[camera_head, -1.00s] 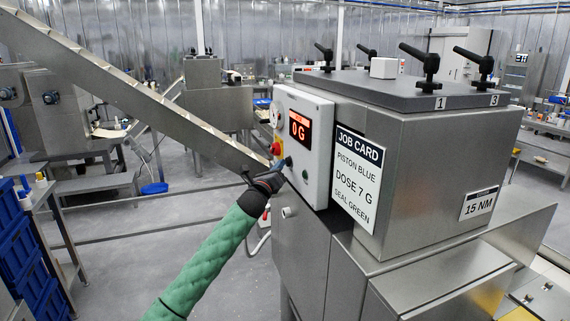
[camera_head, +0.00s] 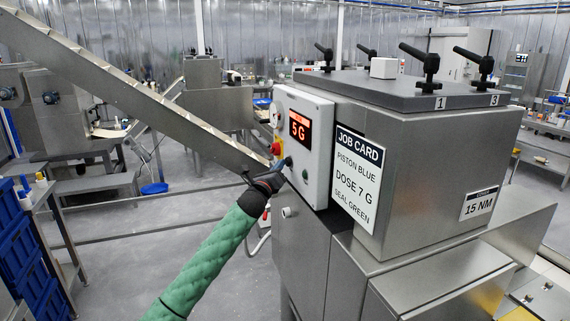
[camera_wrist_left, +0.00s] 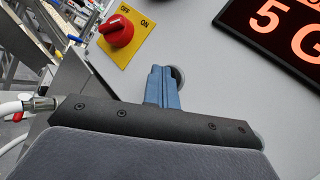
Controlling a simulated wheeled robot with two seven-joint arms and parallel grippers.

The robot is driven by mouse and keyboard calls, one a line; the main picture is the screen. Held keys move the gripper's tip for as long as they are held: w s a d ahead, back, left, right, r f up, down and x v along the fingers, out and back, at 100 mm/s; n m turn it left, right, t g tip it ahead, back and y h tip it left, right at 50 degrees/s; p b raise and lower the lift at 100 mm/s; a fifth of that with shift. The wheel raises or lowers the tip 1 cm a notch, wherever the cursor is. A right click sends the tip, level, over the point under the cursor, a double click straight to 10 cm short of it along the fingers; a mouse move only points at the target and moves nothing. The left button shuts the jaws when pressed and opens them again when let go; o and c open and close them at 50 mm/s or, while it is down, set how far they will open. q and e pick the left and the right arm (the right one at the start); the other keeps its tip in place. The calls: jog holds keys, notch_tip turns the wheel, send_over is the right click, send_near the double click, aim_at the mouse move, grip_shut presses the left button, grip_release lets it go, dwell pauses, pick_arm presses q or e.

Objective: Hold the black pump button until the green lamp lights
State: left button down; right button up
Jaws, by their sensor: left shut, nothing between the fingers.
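The white control box (camera_head: 318,150) is on the left side of the steel machine. Its red display (camera_head: 299,129) reads 5 G, and the display shows large in the left wrist view (camera_wrist_left: 285,30). My left gripper (camera_head: 287,162) is shut and empty, with its blue fingertips (camera_wrist_left: 162,75) against or very near the panel. A grey round rim (camera_wrist_left: 178,76) shows just behind the fingertips. The black pump button itself is hidden there. A small dark greenish round part (camera_head: 305,174), possibly the lamp, shows below the display and looks unlit. My right gripper is not in view.
A red rotary switch (camera_wrist_left: 117,30) on a yellow OFF/ON plate is beside the fingers. A job card (camera_head: 357,178) on the machine reads piston blue, dose 7 g, seal green. A sloping steel conveyor (camera_head: 140,90) passes behind my left arm.

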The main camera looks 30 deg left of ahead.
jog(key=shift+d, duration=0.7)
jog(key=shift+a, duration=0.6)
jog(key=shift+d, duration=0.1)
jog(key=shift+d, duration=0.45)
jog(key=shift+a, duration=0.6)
